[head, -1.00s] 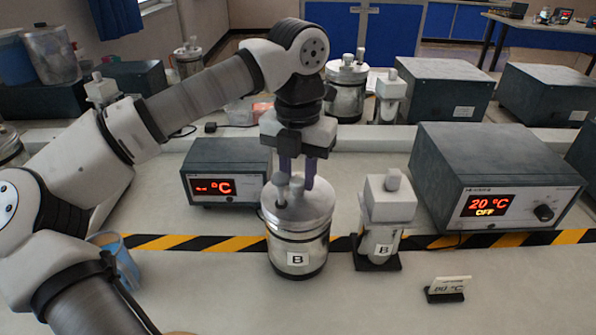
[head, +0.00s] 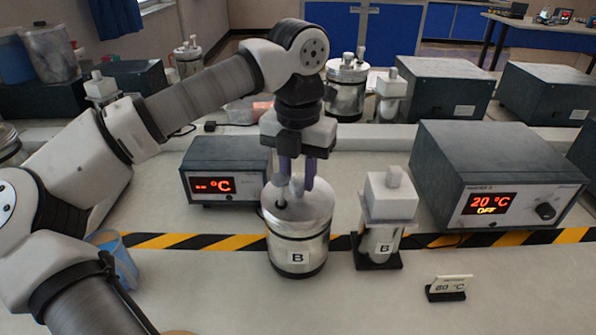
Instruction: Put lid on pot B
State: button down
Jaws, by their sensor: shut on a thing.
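A small dark spot shows on the left part of the lid.
A smaller vessel (head: 386,205), also labelled B, stands close to the right. A controller reading 20 °C OFF (head: 510,165) is farther right, and another display box (head: 226,165) is behind left. A small sign (head: 447,288) stands in front right. The front bench is mostly clear.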

jog(key=c, duration=1)
grip_release()
jog(key=shift+c, duration=0.2)
jog(key=shift+r, duration=0.1)
jog(key=shift+r+p, duration=2.8)
jog(key=shift+r, duration=1.15)
